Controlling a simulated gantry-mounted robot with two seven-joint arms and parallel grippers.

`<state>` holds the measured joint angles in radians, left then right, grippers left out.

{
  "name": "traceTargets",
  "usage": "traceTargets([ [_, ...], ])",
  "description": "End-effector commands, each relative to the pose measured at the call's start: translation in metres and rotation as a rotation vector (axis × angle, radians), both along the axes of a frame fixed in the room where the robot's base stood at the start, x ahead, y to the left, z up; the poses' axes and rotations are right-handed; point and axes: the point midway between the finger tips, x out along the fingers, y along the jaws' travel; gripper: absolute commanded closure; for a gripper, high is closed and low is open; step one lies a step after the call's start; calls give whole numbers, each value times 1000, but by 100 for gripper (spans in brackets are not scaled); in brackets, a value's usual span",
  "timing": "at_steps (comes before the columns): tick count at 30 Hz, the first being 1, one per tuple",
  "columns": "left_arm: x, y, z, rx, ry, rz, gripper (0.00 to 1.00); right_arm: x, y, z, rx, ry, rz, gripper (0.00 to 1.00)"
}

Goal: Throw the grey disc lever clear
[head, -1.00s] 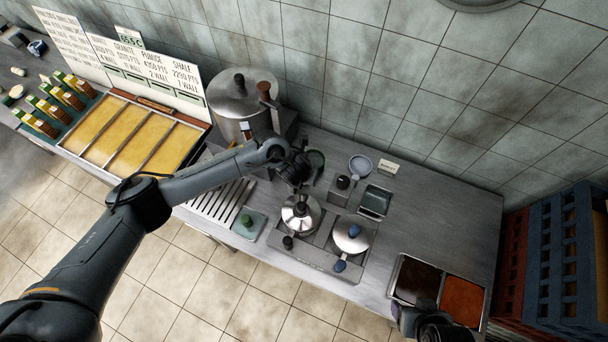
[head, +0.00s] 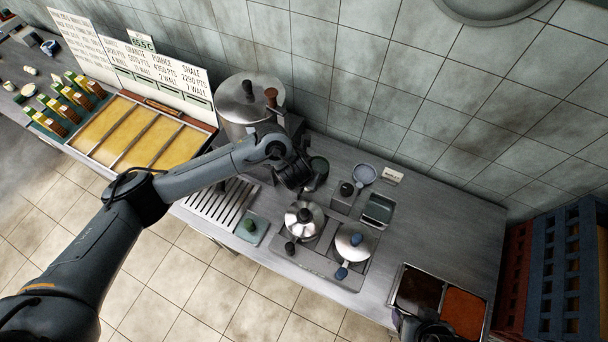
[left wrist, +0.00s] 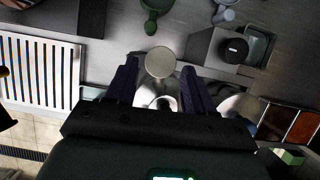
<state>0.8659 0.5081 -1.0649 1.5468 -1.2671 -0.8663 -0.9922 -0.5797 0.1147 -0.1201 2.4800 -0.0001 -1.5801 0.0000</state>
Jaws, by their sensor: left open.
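A pale grey round disc (left wrist: 160,62) shows in the left wrist view, between the lines of my left fingers and just beyond their tips. I take it for the grey disc lever; its stem is hidden. Behind it is a shiny metal pot (left wrist: 158,92), which in the head view (head: 304,220) has a dark knob on its lid. My left gripper (left wrist: 160,70) is open and empty. In the head view my left gripper (head: 296,178) is above the counter behind that pot; the disc cannot be picked out there. My right gripper (head: 418,328) is at the bottom edge, its fingers unclear.
A second pot (head: 354,242) with blue knobs stands right of the first. A dark block with a black knob (head: 346,190), a blue-grey ladle (head: 364,173) and a green tray (head: 378,209) stand behind. A large steel boiler (head: 247,100) stands left of my gripper.

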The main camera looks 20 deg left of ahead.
Motion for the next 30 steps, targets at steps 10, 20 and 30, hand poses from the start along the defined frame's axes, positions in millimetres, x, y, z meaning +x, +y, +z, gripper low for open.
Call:
traceTargets([
  [10,-15,1,39,0,-1,0,47,0,0,6,-1,0,1,31],
  [20,-17,1,42,1,0,1,47,0,-2,6,-10,1,6,31],
  [30,-17,1,42,0,0,1,47,0,-2,6,-8,1,6,31],
])
